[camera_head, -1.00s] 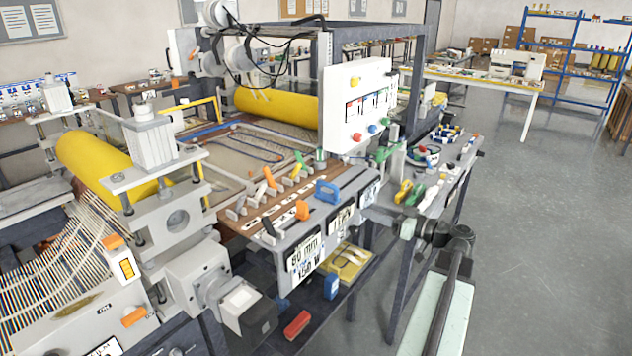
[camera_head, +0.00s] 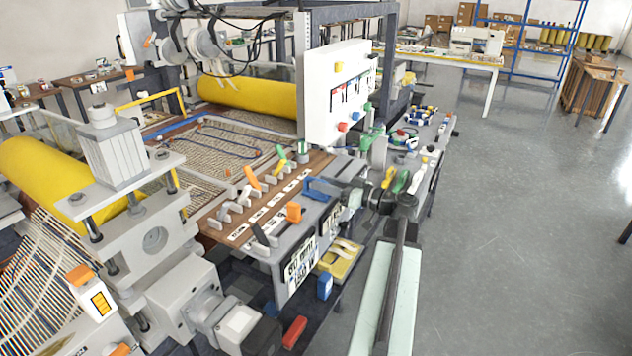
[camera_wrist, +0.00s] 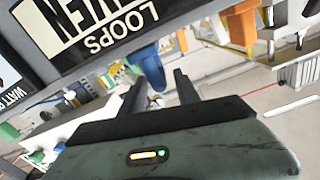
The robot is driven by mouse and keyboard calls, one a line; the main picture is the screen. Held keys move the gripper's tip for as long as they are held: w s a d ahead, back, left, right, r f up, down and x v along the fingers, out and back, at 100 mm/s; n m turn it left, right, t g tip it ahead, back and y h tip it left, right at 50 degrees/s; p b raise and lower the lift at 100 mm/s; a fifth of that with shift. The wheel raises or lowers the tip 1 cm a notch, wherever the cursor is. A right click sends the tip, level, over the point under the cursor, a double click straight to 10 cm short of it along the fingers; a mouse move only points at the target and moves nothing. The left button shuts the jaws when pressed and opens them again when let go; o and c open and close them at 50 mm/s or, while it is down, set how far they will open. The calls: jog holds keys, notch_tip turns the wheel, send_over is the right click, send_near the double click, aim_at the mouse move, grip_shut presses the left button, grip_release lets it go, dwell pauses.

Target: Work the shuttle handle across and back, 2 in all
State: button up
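A blue handle (camera_head: 320,188) stands on the grey control bench, at the right of a row of levers. An orange knob (camera_head: 294,212) sits in front of it and to its left. No readable label shows which of them is the shuttle handle. My gripper (camera_head: 343,197) is close to the right side of the blue handle. In the wrist view my gripper (camera_wrist: 160,82) has its two dark fingers apart, with the blue handle (camera_wrist: 150,66) just beyond and partly between the tips. Contact cannot be told. The orange knob (camera_wrist: 241,25) shows at the upper right there.
Coloured levers (camera_head: 252,180) line the brown board left of the handle. A white switch panel (camera_head: 338,95) rises behind. A grey side table (camera_head: 432,160) with tools stands beyond my arm. A signed front panel (camera_head: 300,262) faces the aisle. The floor at right is free.

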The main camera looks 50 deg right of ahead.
jog(key=shift+x, duration=1.3)
grip_shut()
dwell(0.4)
